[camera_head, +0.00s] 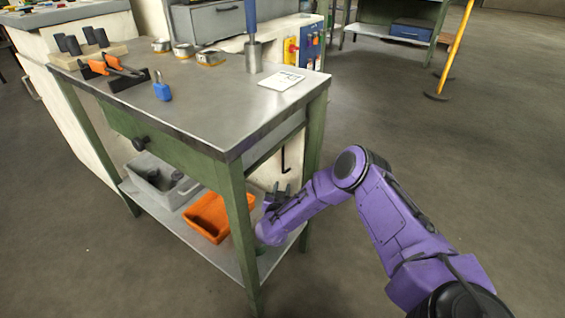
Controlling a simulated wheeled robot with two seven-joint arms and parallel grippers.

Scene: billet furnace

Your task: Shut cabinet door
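A cream cabinet panel (262,172) with a thin black handle (284,158) shows behind the workbench's right-hand legs. It looks like the cabinet door, but the bench top and legs hide much of it, so I cannot tell how far open it stands. My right arm comes in from the lower right. My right gripper (281,190) is beside the bench's right side, just below the handle. Its dark fingers look apart, with nothing seen between them. No contact with the panel can be made out. My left gripper is out of view.
The green-legged workbench (215,100) carries orange-handled tools (110,66), a blue padlock (162,88) and a metal cup (253,57). Its lower shelf holds an orange bin (208,215) and a grey bin (160,185). A yellow post (455,48) stands back right. The right floor is clear.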

